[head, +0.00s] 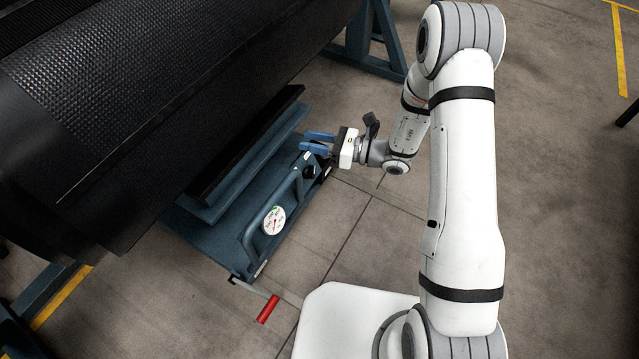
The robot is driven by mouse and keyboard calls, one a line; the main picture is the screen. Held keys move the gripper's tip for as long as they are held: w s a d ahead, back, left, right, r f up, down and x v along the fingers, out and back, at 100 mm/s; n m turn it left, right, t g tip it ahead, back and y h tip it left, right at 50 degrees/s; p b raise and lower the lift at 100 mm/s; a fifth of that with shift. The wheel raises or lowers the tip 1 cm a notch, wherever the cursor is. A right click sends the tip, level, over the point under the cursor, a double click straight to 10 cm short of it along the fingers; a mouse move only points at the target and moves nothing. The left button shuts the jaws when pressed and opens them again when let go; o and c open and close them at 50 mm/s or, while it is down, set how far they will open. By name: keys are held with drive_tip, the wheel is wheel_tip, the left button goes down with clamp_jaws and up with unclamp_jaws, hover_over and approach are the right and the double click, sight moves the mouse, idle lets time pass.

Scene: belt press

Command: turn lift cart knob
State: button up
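The blue lift cart (218,236) stands low beside the black belt roll. A small black knob (309,172) sits at the far right end of the cart's front side, near the end of its curved handle. My gripper (312,142) has blue fingers that point left, with a gap between them and nothing seen in it. It is just above the knob in the picture, apart from it as far as I can see. How far above it in height I cannot tell.
A round white gauge (273,220) sits on the cart's front. A crank with a red grip (268,309) sticks out at its near end. The large black belt roll (130,100) overhangs the cart on the left. The floor to the right is clear.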

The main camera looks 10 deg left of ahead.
drive_tip(key=w+d+f+m+t+h+b, duration=0.1)
drive_tip(key=w+f+m+t+b, duration=0.2)
drive_tip(key=f, duration=0.6)
drive_tip(key=w+f+m+t+b, duration=0.1)
drive_tip(key=f+m+t, duration=0.35)
drive_tip(key=f, duration=0.35)
drive_tip(key=m+t+h+b, duration=0.2)
drive_tip(key=m+t+h, duration=0.2)
drive_tip(key=m, duration=0.2)
approach(314, 174)
drive_tip(key=shift+n, duration=0.25)
drive_tip(key=b+x, duration=0.1)
drive_tip(key=x, duration=0.5)
drive_tip(key=shift+w+a+b, duration=0.25)
drive_tip(key=shift+b, duration=0.05)
drive_tip(key=shift+x, duration=0.75)
drive_tip(key=shift+r, duration=0.1)
drive_tip(key=shift+c, duration=0.3)
